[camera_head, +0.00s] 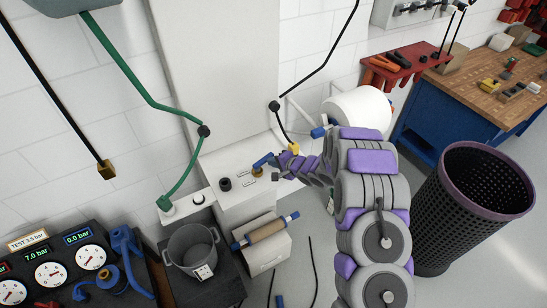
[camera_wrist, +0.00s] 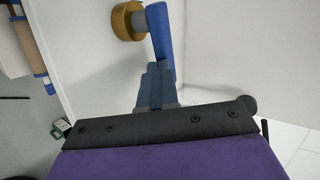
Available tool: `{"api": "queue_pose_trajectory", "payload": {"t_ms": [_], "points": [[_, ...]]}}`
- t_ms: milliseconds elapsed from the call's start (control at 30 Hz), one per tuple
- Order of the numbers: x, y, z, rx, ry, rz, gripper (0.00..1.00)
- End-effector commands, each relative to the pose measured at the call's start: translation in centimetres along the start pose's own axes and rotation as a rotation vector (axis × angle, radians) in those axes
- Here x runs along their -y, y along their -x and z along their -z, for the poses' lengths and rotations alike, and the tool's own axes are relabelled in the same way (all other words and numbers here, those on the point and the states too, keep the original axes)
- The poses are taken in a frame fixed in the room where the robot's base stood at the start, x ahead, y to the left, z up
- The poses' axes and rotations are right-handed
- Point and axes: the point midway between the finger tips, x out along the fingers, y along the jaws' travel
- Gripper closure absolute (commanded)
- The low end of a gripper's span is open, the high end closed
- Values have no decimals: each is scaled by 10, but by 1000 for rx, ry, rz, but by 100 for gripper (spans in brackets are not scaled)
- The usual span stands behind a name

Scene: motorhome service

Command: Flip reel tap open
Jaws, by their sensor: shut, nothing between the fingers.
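The reel tap shows in the wrist view as a brass round body (camera_wrist: 122,21) on a white panel, with a blue lever (camera_wrist: 161,42) running down the picture from its grey stem. My gripper (camera_wrist: 154,72) is shut and empty, its blue-grey fingers close together at the lower end of the lever. Fingers and lever overlap in the picture, and I cannot tell whether they touch. In the head view a small blue piece, seemingly the lever (camera_head: 263,160), shows at the tip of my arm; my fingers and the brass body are hard to make out there.
A white housing stands around the tap. Below are a grey pot (camera_head: 194,247) and a blue-ended tan roll (camera_head: 264,231). A green hose (camera_head: 150,100) hangs left, above pressure gauges (camera_head: 50,273). A black perforated bin (camera_head: 465,205) and a wooden workbench (camera_head: 500,85) stand right.

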Motion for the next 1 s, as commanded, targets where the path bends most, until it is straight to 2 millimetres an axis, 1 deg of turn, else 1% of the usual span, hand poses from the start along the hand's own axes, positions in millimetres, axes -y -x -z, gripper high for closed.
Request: {"api": "queue_pose_trajectory", "payload": {"t_ms": [33, 100, 500, 767, 1000], "points": [[4, 2, 1, 11, 6, -1, 100], [5, 1, 2, 26, 15, 1, 100], [6, -5, 6, 121, 69, 0, 100], [9, -10, 10, 117, 67, 1, 100], [13, -20, 15, 116, 70, 1, 100]]}}
